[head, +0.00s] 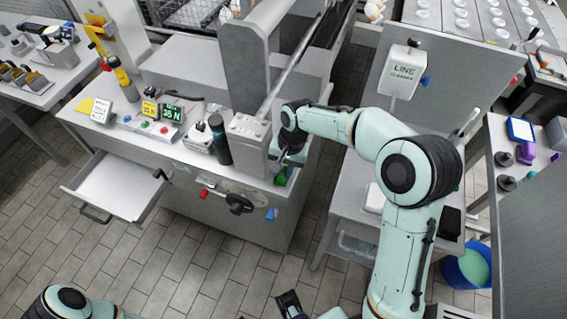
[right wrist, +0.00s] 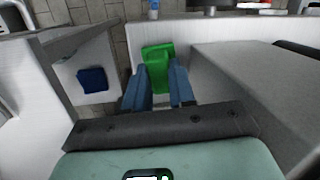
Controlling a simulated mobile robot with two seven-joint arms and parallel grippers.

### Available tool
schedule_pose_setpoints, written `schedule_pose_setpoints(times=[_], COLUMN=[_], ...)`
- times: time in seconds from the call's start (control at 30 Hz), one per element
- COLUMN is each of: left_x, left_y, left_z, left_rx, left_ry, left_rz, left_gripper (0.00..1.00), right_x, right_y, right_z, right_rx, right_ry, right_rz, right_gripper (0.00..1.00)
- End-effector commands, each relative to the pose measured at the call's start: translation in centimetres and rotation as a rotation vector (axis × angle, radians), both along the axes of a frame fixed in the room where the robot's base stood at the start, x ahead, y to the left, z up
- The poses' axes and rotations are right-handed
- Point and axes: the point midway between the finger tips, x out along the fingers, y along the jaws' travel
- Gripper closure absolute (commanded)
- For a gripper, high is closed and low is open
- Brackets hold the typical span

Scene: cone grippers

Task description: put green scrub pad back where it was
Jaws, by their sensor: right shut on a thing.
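The green scrub pad (head: 281,176) shows at the right end of the grey machine bench, just under my right gripper (head: 289,157). In the right wrist view the pad (right wrist: 157,52) is between the two blue fingers of my right gripper (right wrist: 159,72), which is shut on it. The pad sticks out past the fingertips. I cannot tell whether it touches the surface below. A dark gripper end, apparently my left gripper (head: 290,304), shows at the bottom edge of the head view, far from the pad; its jaws are unclear.
The grey bench (head: 180,75) carries a dark bottle (head: 220,140), a green display (head: 171,113) and small items. Its drawer (head: 115,188) stands open at left. A tall column (head: 247,70) rises beside my right gripper. A blue item (right wrist: 92,79) lies left in the wrist view.

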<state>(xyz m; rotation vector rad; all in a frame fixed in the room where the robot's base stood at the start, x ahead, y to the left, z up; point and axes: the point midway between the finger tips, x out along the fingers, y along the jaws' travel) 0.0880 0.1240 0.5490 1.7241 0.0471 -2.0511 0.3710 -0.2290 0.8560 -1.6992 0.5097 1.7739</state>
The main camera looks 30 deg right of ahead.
Motion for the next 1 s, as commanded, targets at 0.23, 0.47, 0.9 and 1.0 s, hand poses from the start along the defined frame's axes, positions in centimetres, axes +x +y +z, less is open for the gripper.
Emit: schedule_pose_setpoints(times=[0.23,0.47,0.9,1.0], left_x=[0.0,0.0,-0.1,0.0], left_y=[0.0,0.0,0.0,0.0], left_z=[0.0,-0.2,-0.4,-0.1], left_rx=[0.0,0.0,0.0,0.0], left_ry=[0.0,0.0,0.001,0.0], left_rz=[0.0,0.0,0.001,0.0], left_gripper=[0.57,0.57,0.57,0.57], right_x=[0.0,0.0,0.1,0.0], right_y=[0.0,0.0,-0.2,-0.5], right_z=[0.0,-0.3,0.7,2.7], right_rx=[0.0,-0.001,-0.001,-0.002], right_ry=[0.0,0.001,-0.003,-0.005], right_rz=[0.0,0.0,-0.002,0.0], right_gripper=[1.0,0.5,0.5,0.5])
